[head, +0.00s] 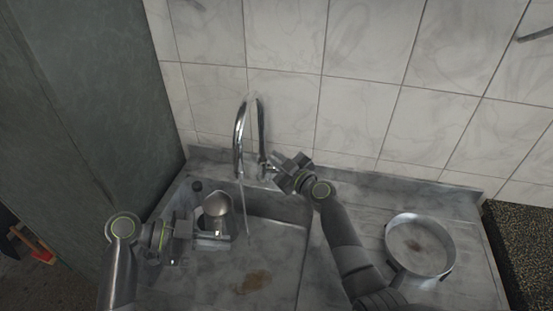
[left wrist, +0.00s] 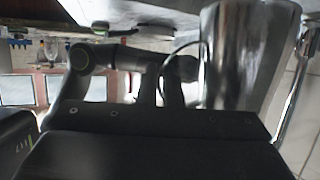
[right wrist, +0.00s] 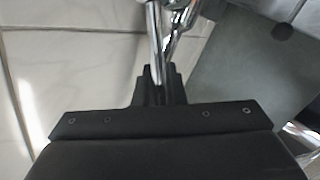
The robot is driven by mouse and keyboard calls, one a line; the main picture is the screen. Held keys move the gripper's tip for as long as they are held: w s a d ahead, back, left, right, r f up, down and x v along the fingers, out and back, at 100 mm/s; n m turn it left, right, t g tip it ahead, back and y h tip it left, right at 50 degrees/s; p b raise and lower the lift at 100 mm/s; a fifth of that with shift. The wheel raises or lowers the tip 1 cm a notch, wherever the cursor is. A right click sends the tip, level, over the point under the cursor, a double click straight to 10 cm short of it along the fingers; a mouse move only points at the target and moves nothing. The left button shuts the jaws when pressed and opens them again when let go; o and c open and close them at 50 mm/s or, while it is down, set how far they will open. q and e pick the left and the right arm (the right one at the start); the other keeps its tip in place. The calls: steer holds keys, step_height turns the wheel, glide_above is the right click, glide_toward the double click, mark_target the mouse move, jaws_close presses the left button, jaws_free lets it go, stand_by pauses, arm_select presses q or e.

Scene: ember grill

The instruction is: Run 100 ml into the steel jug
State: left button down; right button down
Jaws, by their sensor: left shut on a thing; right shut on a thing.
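The steel jug (head: 217,204) is over the sink, its mouth showing in the head view. It fills the upper right of the left wrist view (left wrist: 245,55). My left gripper (head: 208,237) is shut on the jug, just in front of it; the exact grip point is unclear. The chrome tap (head: 240,135) stands at the back of the sink, with a thin water stream (head: 245,215) below its spout. The stream appears just right of the jug's mouth. My right gripper (head: 275,166) is shut on the tap's lever (right wrist: 157,60). The water level inside the jug cannot be read.
The sink (head: 278,240) has a brownish patch on its floor. A round pan (head: 420,245) sits on the counter at the right. A tiled wall (head: 350,120) stands close behind the tap, and a tall dark panel (head: 90,110) rises at the left.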

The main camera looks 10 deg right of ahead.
steer(key=c, duration=1.8)
jaws_free()
steer(key=v, duration=1.2)
